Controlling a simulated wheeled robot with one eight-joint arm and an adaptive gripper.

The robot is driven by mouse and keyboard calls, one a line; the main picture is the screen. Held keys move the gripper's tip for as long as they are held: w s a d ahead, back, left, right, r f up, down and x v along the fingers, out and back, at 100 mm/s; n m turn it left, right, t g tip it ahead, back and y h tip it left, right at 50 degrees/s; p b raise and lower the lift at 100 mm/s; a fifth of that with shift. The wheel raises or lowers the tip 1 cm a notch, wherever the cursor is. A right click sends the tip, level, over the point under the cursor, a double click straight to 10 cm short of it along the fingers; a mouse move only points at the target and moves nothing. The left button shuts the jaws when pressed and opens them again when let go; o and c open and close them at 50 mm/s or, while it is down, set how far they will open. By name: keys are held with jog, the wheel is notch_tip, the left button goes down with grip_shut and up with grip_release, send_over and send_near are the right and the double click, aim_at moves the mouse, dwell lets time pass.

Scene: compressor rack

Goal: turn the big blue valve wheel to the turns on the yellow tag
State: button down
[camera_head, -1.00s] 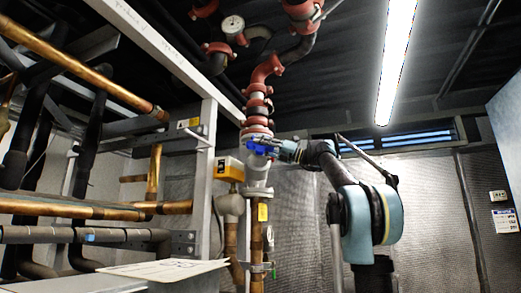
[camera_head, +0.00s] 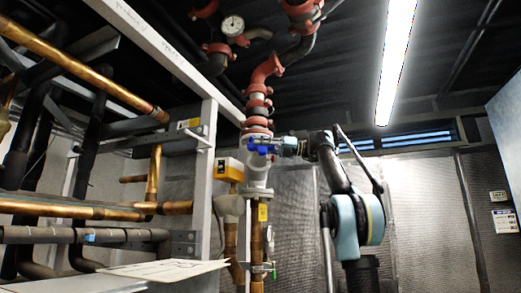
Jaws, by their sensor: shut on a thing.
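The blue valve wheel (camera_head: 262,146) is small in view, seen nearly edge-on, on the white valve body (camera_head: 256,178) below a red pipe run. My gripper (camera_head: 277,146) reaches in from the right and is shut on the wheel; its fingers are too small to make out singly. A yellow tag (camera_head: 263,212) hangs on the pipe just below the valve; its writing is too small to read.
A grey upright post (camera_head: 203,190) and copper pipes (camera_head: 70,211) fill the left. A round gauge (camera_head: 232,25) is above. Open room lies to the right, before the quilted wall (camera_head: 430,210).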

jog(key=shift+w+n+g+h, duration=0.2)
jog(key=shift+n+g+h, duration=0.1)
jog(key=shift+g+h, duration=0.15)
jog(key=shift+s+f+g+h, duration=0.1)
jog(key=shift+f+g+h, duration=0.05)
jog(key=shift+g+h, duration=0.15)
jog(key=c, duration=1.8)
grip_release()
jog(key=shift+o, duration=0.2)
jog(key=w+d, duration=0.1)
jog(key=d, duration=0.6)
jog(key=shift+w+d, duration=0.2)
jog(key=shift+w, duration=0.05)
jog(key=shift+s+d+r+n, duration=0.1)
jog(key=shift+s+r+n, duration=0.3)
jog(key=shift+s, duration=0.55)
